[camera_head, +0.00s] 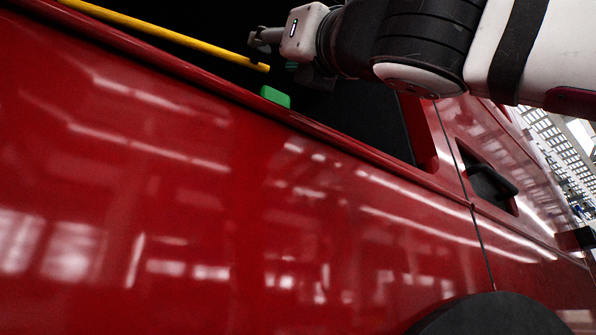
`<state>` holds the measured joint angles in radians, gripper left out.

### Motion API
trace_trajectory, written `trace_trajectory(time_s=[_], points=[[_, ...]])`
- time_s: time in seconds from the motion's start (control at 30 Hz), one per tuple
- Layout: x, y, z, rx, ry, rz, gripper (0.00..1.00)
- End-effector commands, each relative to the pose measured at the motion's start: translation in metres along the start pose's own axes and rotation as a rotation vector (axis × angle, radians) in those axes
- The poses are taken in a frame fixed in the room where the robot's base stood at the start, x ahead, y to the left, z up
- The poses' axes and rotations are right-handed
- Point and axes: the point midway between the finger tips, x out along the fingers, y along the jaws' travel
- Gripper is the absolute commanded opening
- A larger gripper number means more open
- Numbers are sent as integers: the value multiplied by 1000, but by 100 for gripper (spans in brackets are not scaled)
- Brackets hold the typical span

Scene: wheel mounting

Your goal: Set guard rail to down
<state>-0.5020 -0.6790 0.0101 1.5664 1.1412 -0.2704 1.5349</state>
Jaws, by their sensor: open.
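A yellow bar (165,32), which looks like the guard rail, runs from the top left along the dark opening in the red body. Its right end stops close to my gripper (262,42). My gripper is open, with its fingers pointing left just above the bar's right end. I cannot tell whether the fingers touch the bar. A green piece (275,97) sits at the edge of the red body below the bar's end. Part of my gripper's far side is hidden by its own white housing.
The large red vehicle panel (200,200) fills most of the view, with a raised edge under the dark opening. A black handle (492,185) is recessed at the right. A black wheel (492,318) shows at the bottom right.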

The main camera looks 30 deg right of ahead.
Motion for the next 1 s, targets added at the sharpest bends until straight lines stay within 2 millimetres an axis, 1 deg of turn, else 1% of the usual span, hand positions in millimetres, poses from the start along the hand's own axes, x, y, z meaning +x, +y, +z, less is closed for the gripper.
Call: trace_trajectory(time_s=[0.03, 0.1, 0.2, 0.3, 0.47, 0.73, 0.77, 0.8, 0.87, 0.9, 0.93, 0.97, 1.0], points=[[-12, 0, 0, 1, -2, 2, 45], [-25, 0, 1, 1, -1, 1, 45], [-42, 0, 0, 0, -1, 1, 45], [-54, 0, 0, 0, 0, 0, 45], [-64, 0, 0, -1, 0, 0, 45], [-66, 0, -1, 0, 1, 0, 45], [-66, 0, -1, -1, 0, 0, 43], [-65, 0, 0, -2, 0, 1, 34], [-62, 1, 1, -12, 0, 5, 20], [-58, 3, 4, -28, -1, 12, 11], [-53, 4, 7, -47, -2, 19, 5], [-47, 6, 10, -71, -4, 27, 0], [-37, 10, 16, -111, -6, 44, 0]])
